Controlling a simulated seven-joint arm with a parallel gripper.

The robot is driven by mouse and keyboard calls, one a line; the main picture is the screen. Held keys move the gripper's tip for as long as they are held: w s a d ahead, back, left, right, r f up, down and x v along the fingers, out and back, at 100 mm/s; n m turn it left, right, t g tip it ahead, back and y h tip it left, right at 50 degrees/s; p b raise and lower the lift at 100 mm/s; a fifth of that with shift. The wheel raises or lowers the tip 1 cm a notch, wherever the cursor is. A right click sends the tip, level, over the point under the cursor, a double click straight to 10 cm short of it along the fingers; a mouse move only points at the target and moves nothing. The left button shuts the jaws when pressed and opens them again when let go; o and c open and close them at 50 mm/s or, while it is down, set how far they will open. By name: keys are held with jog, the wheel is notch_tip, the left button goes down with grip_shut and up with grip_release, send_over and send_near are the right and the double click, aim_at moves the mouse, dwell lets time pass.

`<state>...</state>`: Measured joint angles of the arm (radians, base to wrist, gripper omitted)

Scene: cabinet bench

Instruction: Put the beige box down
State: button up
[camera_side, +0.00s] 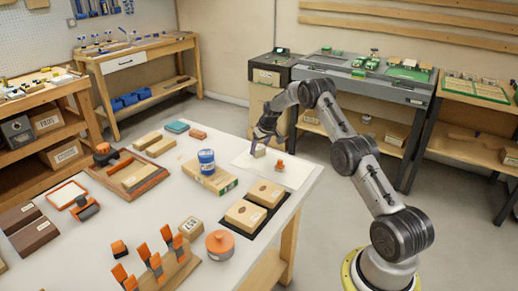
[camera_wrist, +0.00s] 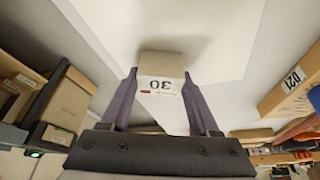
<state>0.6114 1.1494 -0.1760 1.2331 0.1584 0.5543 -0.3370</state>
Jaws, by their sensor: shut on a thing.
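The beige box (camera_side: 259,152) is small and is held at the white sheet (camera_side: 262,172) near the far right corner of the workbench. My gripper (camera_side: 262,142) is shut on it from above. In the wrist view the beige box (camera_wrist: 163,72) sits between the two fingers of my gripper (camera_wrist: 162,85), with a "30" label facing the camera. A soft shadow lies beside it on the white surface. I cannot tell whether its underside touches the sheet.
A small orange object (camera_side: 279,165) stands just right of the box. A blue can (camera_side: 206,161) on a wooden block (camera_side: 208,178) and two beige boxes on a dark mat (camera_side: 251,225) are nearby. The sheet's front part is clear.

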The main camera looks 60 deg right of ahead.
jog(key=shift+f, duration=0.1)
jog(key=o, duration=1.4)
jog(key=shift+o, duration=0.2)
